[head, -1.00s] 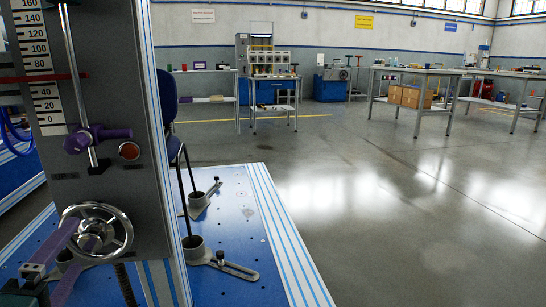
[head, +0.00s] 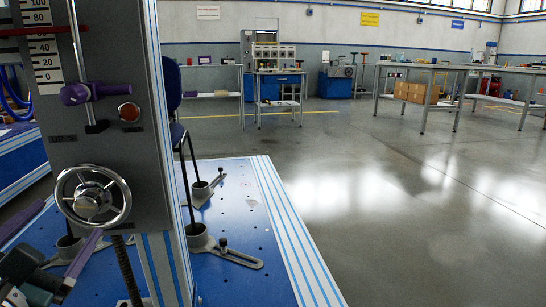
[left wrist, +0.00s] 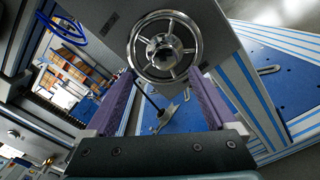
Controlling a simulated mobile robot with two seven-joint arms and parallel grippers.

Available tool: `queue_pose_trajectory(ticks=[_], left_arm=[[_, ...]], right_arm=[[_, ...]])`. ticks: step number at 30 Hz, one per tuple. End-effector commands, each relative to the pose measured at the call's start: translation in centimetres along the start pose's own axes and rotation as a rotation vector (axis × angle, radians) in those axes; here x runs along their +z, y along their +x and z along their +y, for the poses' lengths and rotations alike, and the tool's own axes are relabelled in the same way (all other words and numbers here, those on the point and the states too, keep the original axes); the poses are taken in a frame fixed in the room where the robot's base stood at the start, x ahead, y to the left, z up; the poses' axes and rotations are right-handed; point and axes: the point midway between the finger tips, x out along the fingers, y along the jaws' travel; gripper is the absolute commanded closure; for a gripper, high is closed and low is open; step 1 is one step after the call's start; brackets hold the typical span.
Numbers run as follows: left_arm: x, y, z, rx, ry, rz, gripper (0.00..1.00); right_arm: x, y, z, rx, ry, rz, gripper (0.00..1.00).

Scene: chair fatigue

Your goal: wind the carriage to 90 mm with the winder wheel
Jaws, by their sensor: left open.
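The winder wheel (head: 88,199) is a chrome handwheel with spokes and a hub on the front of the grey column (head: 135,160). It also shows in the left wrist view (left wrist: 163,48). Above it, a red pointer (head: 30,30) crosses the white scale (head: 46,62) at about 60, covering that label. The carriage itself cannot be made out. My left gripper (head: 70,220) is open, its purple fingers below and left of the wheel. In the left wrist view the wheel stands beyond the fingertips, with nothing between them. My right gripper is out of view.
A purple clamp knob (head: 78,93) and a red button (head: 129,111) sit on the column above the wheel. A blue perforated bed (head: 235,220) with slotted clamps and a chair's leg stands right of the column. Open floor lies farther right.

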Motion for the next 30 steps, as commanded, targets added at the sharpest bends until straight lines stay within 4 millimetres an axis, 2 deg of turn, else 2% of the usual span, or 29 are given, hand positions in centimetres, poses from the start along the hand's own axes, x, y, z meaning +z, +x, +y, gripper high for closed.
queue_pose_trajectory(ticks=[8,22,30], left_arm=[[0.1,0.2,0.0,0.001,-0.001,0.000,0.10],[1.1,4.8,-0.8,0.001,0.001,0.000,0.10],[1.4,5.6,-1.0,-0.004,0.001,0.002,0.10]], right_arm=[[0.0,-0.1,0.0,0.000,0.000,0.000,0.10],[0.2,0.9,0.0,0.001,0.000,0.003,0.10],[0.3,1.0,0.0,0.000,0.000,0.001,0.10]])
